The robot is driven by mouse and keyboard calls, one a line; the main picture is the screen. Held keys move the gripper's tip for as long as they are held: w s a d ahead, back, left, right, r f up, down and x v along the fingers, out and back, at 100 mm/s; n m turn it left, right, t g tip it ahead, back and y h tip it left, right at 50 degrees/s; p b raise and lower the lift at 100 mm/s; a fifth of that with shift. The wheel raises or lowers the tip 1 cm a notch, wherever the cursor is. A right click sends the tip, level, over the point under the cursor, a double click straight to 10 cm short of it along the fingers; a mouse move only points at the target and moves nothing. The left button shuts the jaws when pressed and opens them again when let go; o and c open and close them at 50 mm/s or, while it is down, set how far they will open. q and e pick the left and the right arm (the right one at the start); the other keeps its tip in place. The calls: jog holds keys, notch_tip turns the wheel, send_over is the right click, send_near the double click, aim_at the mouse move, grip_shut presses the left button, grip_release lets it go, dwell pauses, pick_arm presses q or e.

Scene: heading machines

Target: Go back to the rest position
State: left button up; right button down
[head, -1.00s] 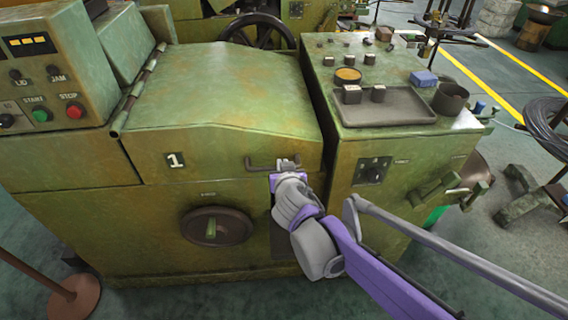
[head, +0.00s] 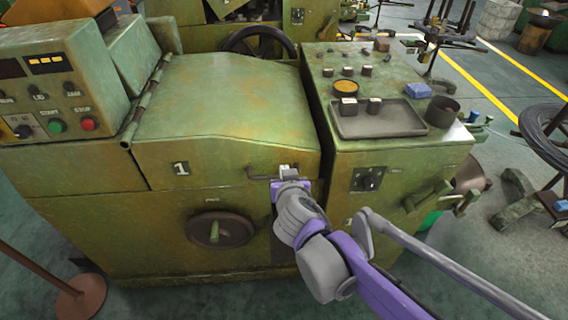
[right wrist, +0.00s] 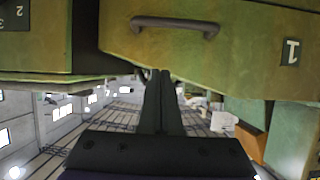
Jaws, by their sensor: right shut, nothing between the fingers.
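My right gripper (head: 288,173) is at the front of the green machine (head: 225,110), just below the right end of the lid handle (head: 262,174). In the right wrist view its two fingers (right wrist: 161,75) are together with nothing between them. The same handle (right wrist: 175,24) shows beyond the fingertips in that view, apart from them. The machine's lid is down and carries a plate with the number 1. My left gripper is not in any view.
A side cabinet with a grey tray (head: 385,125) and small parts stands right of the lid. A control panel (head: 50,85) is at the left. A handwheel (head: 220,230) is on the front. A post with a round brown base (head: 80,298) stands at lower left.

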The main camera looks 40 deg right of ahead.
jog(key=shift+p+v, duration=0.3)
jog(key=shift+v, duration=1.3)
jog(key=s+a+f+n+g+y+p, duration=0.4)
jog(key=s+a+n+g+y+p, duration=0.1)
jog(key=s+a+p, duration=0.4)
jog(key=s+a+n+y, duration=0.1)
jog(key=s+a, duration=0.1)
jog(key=a, duration=0.1)
jog(key=shift+s+a+f+g, duration=0.2)
jog(key=shift+s+a+g, duration=0.1)
jog(key=shift+a+g, duration=0.1)
